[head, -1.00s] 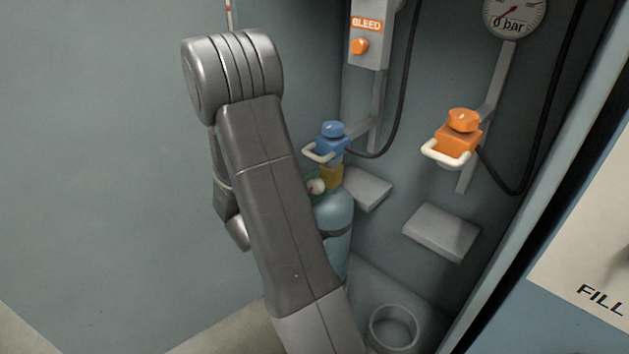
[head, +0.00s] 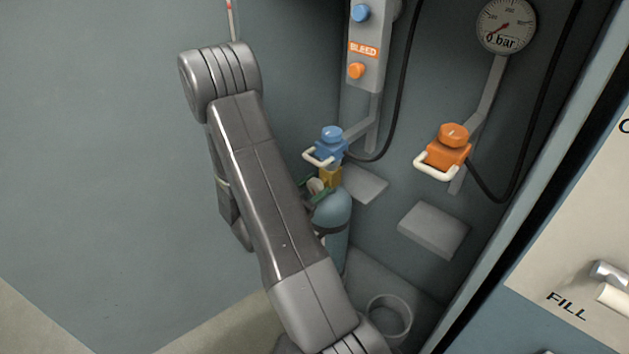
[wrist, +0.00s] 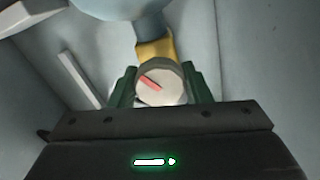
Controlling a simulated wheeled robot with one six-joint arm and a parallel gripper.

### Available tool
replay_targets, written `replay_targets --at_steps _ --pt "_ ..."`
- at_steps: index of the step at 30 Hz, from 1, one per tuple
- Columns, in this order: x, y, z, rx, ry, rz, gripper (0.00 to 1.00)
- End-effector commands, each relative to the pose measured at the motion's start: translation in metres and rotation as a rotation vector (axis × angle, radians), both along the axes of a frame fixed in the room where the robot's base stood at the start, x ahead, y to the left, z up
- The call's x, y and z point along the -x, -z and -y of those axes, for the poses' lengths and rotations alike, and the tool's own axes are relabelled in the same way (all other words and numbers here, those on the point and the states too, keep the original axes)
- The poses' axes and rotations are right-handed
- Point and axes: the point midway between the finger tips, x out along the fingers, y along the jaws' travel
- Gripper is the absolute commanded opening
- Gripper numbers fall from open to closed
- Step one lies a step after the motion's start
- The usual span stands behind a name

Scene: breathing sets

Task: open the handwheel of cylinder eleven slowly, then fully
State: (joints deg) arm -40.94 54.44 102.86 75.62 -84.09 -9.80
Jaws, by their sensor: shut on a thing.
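A blue cylinder (head: 332,210) stands in the cabinet's back corner, with a yellow valve (head: 331,175) at its neck. No number is readable on it. Its pale round handwheel (head: 316,186) sticks out toward the left. In the wrist view the handwheel (wrist: 158,80) shows a red mark slanting down to the right, and the yellow valve (wrist: 155,48) sits behind it. My gripper (wrist: 160,88) is shut on the handwheel, with one green finger on each side. In the head view my arm hides most of the gripper and part of the cylinder.
A blue connector (head: 330,143) with a white loop handle sits just above the valve. An orange connector (head: 447,148) hangs to the right below a gauge (head: 506,25) labelled 0 bar. A bleed panel (head: 366,50), grey ledges (head: 434,230) and an empty round holder (head: 389,316) are nearby.

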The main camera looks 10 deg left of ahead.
Motion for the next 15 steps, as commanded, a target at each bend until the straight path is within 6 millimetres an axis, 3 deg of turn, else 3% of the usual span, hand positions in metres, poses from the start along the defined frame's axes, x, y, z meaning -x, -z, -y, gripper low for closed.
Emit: replay_targets --at_steps 15 --pt "0.0011 -0.0022 0.0008 0.411 0.0 -0.276 0.21"
